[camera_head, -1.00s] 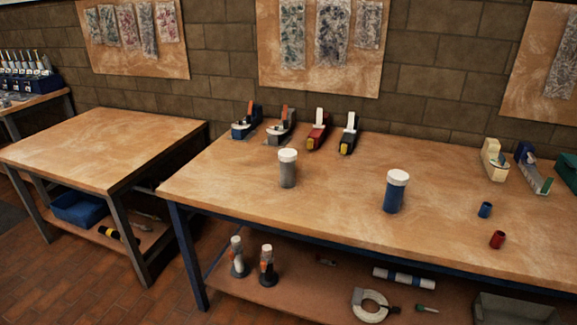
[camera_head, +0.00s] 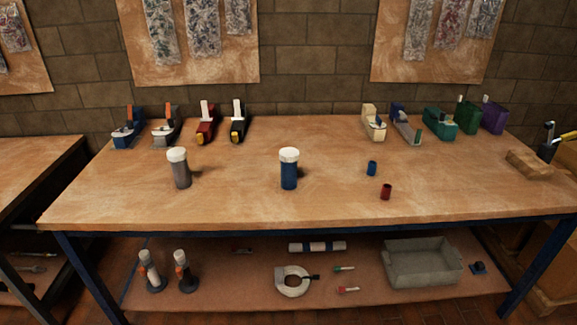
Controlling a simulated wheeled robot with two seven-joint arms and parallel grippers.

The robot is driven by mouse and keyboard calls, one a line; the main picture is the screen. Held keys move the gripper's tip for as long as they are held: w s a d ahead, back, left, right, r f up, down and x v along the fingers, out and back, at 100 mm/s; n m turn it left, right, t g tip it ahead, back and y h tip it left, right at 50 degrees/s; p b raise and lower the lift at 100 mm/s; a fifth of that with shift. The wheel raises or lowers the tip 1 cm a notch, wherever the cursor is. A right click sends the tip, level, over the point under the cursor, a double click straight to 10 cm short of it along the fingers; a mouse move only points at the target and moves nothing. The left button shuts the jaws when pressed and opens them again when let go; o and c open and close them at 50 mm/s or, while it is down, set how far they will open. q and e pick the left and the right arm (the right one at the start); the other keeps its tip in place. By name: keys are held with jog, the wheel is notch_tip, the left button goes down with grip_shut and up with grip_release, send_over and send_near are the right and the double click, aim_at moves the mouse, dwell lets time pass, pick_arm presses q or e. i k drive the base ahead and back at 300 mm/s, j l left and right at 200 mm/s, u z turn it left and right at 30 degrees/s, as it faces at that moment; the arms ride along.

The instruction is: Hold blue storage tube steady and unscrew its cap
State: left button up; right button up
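The blue storage tube (camera_head: 289,175) stands upright near the middle of the wooden workbench (camera_head: 240,205). Its white cap (camera_head: 289,155) sits on top. A grey tube with a white cap (camera_head: 180,170) stands upright to its left, clearly apart from it. Neither of my grippers shows in the head view, and nothing touches the blue tube.
A small blue cylinder (camera_head: 372,168) and a red one (camera_head: 386,191) are right of the tube. Several tape dispensers line the bench's back edge. A wooden block (camera_head: 528,163) lies at the right. The bench front is clear. The lower shelf holds a grey bin (camera_head: 422,262).

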aim_at(288, 171)
jog(key=i+j+z, duration=0.4)
jog(key=i+j, duration=0.15)
jog(key=j, duration=0.2)
jog(key=i+j+z, duration=0.2)
jog(key=j, duration=0.2)
